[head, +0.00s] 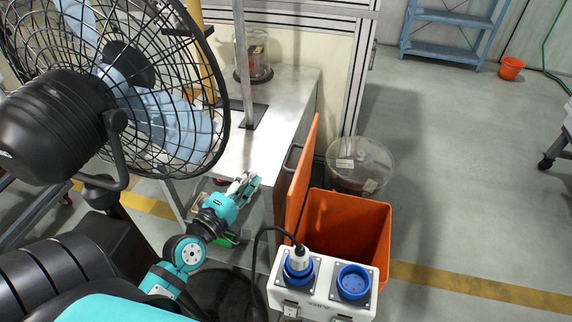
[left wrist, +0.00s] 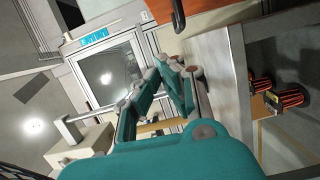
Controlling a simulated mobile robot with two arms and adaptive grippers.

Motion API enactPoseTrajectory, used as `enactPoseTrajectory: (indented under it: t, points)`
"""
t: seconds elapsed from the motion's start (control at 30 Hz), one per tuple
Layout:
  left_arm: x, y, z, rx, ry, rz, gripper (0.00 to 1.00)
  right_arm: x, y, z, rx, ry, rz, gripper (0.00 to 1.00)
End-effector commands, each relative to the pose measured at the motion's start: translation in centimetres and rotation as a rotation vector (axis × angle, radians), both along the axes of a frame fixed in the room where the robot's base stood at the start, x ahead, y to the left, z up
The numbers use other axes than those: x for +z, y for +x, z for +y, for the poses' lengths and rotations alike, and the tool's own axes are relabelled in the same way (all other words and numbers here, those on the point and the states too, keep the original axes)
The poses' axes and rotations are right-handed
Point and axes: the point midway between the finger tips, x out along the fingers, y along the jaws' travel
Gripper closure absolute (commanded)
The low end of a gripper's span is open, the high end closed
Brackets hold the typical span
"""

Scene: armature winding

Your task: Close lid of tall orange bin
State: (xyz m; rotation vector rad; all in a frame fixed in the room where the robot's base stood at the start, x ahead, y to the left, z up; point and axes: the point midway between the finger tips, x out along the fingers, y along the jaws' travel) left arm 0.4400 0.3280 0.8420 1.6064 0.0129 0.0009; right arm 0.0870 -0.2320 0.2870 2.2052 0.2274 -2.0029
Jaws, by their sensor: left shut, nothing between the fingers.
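The tall orange bin (head: 352,222) stands right of the metal bench in the head view. Its lid (head: 301,180) is open and stands nearly upright on the bin's left side, with a dark handle (head: 291,158) on its outer face. My left gripper (head: 250,182) is shut and empty, left of the lid and apart from it. In the left wrist view the shut fingers (left wrist: 178,66) show below an orange panel (left wrist: 205,8), which looks like the lid, and its black handle (left wrist: 179,17). My right gripper is not in view.
A white box with blue sockets (head: 325,286) and a plugged cable stands in front of the bin. A clear container (head: 360,166) stands behind it. A large fan (head: 130,85) and the metal bench (head: 285,92) are on the left.

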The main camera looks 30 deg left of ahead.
Motion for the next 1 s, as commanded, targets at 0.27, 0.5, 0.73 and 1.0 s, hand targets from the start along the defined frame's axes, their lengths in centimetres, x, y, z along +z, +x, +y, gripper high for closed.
enactPoseTrajectory:
  t: [0.27,0.5,0.73,1.0]
  points:
    - [0.4,5.0,0.0,0.001,-0.002,-0.005,1.0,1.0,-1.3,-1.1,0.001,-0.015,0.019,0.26]
    - [0.1,10.0,0.0,0.0,0.0,-0.004,1.0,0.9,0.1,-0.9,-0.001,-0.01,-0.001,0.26]
    - [-0.1,10.4,-3.2,0.0,0.0,0.001,1.0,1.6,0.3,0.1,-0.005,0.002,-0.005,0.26]
    - [-0.2,10.6,-3.8,0.0,0.004,0.001,1.0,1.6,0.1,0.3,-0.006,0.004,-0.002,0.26]
